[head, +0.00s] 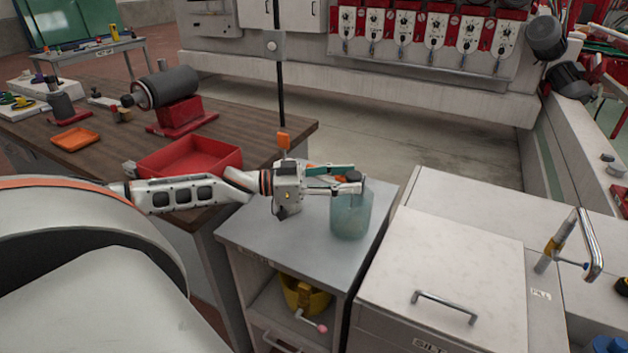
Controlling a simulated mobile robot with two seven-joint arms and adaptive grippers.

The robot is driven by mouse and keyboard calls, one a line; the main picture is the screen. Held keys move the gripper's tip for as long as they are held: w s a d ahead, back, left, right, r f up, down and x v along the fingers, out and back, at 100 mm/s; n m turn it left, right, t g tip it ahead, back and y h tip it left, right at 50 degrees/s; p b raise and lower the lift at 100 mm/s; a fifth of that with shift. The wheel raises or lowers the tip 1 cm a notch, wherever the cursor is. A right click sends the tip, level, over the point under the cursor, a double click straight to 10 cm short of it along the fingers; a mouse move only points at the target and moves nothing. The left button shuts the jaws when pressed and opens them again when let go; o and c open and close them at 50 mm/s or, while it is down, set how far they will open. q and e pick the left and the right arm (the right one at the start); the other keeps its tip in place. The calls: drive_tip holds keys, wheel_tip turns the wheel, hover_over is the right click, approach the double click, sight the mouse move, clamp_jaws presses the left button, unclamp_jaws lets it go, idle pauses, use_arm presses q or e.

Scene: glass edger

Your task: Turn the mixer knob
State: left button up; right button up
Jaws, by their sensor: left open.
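My left gripper (345,180) is open and reaches in from the left over a grey-topped cabinet (265,232). Its fingers are at the top of a cloudy blue-green jar (350,218) that stands upright on the cabinet. Whether they touch the jar is unclear. A small orange part (283,140) sticks up just behind the gripper's wrist. No knob clearly marked as the mixer's is visible; the gripper covers part of the area behind it. My right gripper is out of view.
A red tray (190,158) and a grey motor on a red base (180,117) are on the wooden bench to the left. A white lidded box (440,262) stands right of the cabinet. A metal tap (590,245) is at far right. Red-backed gauges line the machine behind.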

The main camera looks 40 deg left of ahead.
use_arm(q)
drive_tip(key=v, duration=1)
idle(0.4)
drive_tip(key=shift+s+r, duration=0.1)
drive_tip(key=shift+c, duration=0.2)
